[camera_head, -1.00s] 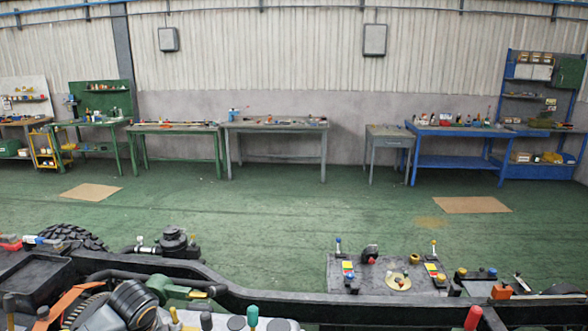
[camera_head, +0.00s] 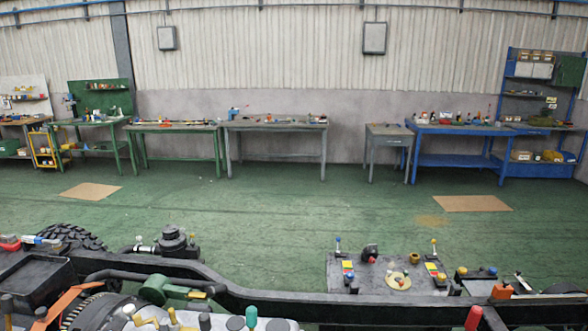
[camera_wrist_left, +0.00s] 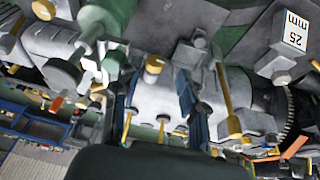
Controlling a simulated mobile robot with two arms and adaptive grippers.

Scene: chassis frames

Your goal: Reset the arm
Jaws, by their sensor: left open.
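My left gripper (camera_wrist_left: 157,110) shows in the wrist view, its two dark fingers spread apart with nothing clearly held between them. Beyond the fingers are grey machine parts, with a yellow-capped knob (camera_wrist_left: 154,65) seen between them. Neither gripper shows in the head view. The black chassis frame (camera_head: 240,292) runs across the bottom of the head view, loaded with parts. My right gripper is in neither view.
A grey panel (camera_head: 400,276) with knobs stands at the frame's right part. A tyre (camera_head: 72,236) lies at left. A white block marked 25 mm (camera_wrist_left: 292,32) shows in the wrist view. Workbenches (camera_head: 276,125) line the far wall; the green floor (camera_head: 290,210) between is mostly clear.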

